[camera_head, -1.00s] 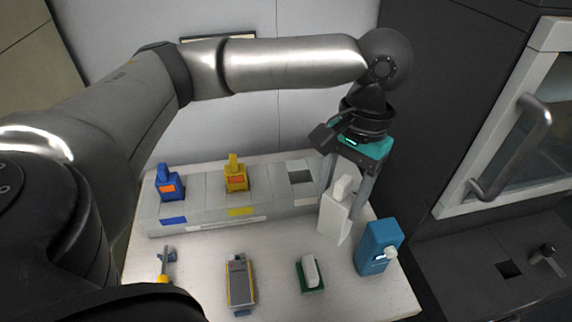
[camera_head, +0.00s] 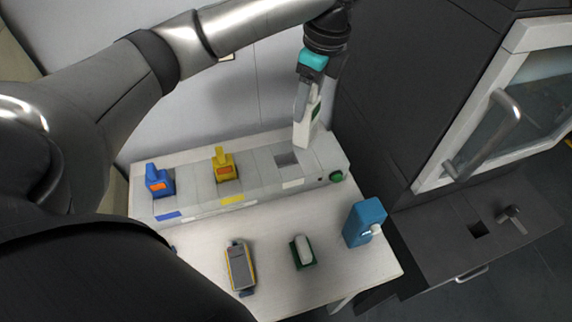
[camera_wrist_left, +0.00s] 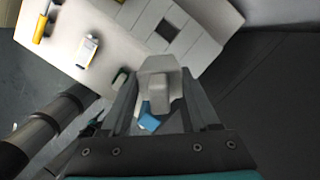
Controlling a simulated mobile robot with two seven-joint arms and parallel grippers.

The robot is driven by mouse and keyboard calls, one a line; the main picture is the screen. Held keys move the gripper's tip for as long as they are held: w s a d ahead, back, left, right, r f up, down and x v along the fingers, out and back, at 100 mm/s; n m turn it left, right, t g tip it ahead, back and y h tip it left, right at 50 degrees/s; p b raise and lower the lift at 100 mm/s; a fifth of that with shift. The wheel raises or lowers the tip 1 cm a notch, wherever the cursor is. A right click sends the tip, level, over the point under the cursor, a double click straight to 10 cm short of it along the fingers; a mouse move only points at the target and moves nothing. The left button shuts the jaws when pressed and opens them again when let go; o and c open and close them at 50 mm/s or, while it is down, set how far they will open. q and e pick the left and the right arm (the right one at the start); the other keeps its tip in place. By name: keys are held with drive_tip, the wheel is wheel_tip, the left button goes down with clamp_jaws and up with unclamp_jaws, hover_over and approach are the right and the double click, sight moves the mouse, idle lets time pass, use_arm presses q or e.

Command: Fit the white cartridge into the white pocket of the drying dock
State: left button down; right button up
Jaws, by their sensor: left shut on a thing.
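My left gripper (camera_head: 305,104) is shut on the white cartridge (camera_head: 303,133) and holds it roughly upright above the right part of the drying dock (camera_head: 255,190). The dock's white pocket (camera_head: 288,159) is a dark square opening with a white label below it. The cartridge is close to the pocket's right and rear side and not in it. In the left wrist view the cartridge (camera_wrist_left: 160,82) sits between the fingers, and the empty pocket (camera_wrist_left: 168,30) shows beyond it. My right gripper is not in view.
A blue cartridge (camera_head: 158,182) and a yellow cartridge (camera_head: 224,168) stand in the dock. On the table are a yellow-grey device (camera_head: 240,265), a white piece on a green base (camera_head: 303,250) and a blue box (camera_head: 367,222). A wall stands behind.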

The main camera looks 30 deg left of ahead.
use_arm(q)
drive_tip(key=w+a+r+m+p, duration=0.2)
drive_tip(key=a+m, duration=0.2)
drive_tip(key=m, duration=0.2)
drive_tip(key=m+t, duration=0.1)
drive_tip(key=m, duration=0.2)
hover_over(286, 145)
drive_tip(key=s+d, duration=0.3)
drive_tip(key=s, duration=0.1)
wheel_tip(286, 145, down, 16)
drive_tip(key=shift+s+a+f+b, duration=0.15)
drive_tip(key=shift+f+b, duration=0.3)
drive_tip(key=shift+f, duration=1.5)
drive_tip(key=shift+f, duration=0.15)
drive_tip(key=shift+c, duration=0.6)
unclamp_jaws()
wheel_tip(286, 145, up, 12)
drive_tip(key=s+d+p, duration=0.1)
drive_tip(key=p, duration=0.1)
drive_tip(key=shift+d+n, duration=0.15)
drive_tip(key=shift+n, duration=0.15)
